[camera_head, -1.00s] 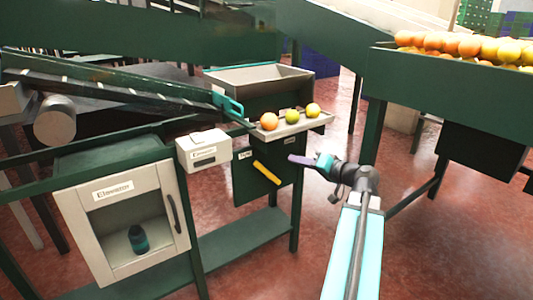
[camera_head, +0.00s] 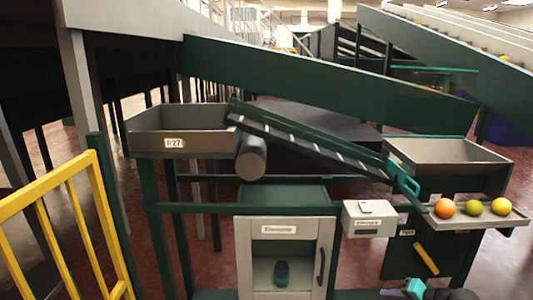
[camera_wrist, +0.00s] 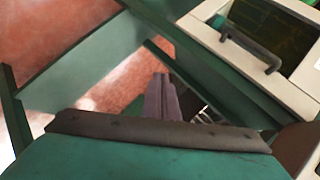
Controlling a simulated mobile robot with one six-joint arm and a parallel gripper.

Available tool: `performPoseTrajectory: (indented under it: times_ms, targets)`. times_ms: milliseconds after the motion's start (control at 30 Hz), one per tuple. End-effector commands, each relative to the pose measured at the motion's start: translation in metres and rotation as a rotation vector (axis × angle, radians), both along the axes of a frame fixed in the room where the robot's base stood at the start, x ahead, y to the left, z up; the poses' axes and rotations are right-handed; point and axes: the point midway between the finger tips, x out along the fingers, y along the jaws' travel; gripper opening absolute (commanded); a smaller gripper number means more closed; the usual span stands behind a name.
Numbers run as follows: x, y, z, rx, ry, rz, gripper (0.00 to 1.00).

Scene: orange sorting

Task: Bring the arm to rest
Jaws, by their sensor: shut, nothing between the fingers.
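My gripper (camera_head: 391,292) shows only in part at the bottom edge of the head view, right of the middle. Its purple fingers point left, and a teal part of my wrist is behind them. In the wrist view the two fingers (camera_wrist: 160,82) lie together, shut and empty. In the head view the fingers are low, right of the grey cabinet (camera_head: 243,262) and below the yellow handle (camera_head: 426,260). Most of my arm is below the picture.
A dark bottle (camera_head: 281,273) stands inside the cabinet. A yellow railing (camera_head: 49,237) is at left; red floor shows at right.

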Motion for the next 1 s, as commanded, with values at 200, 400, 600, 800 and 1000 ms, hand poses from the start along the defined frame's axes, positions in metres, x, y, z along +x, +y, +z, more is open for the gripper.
performPoseTrajectory:
  times_ms: [200, 400, 600, 800, 1000]
  targets:
    - [-0.015, 0.071, -0.046, -0.006, 0.187, 0.108, 0.0]
    - [-0.043, 0.128, -0.086, -0.037, 0.351, 0.206, 0.0]
    - [-0.082, 0.178, -0.119, -0.087, 0.51, 0.304, 0.0]
    - [-0.131, 0.218, -0.145, -0.159, 0.662, 0.407, 0.0]
    - [-0.186, 0.247, -0.162, -0.251, 0.805, 0.509, 0.0]
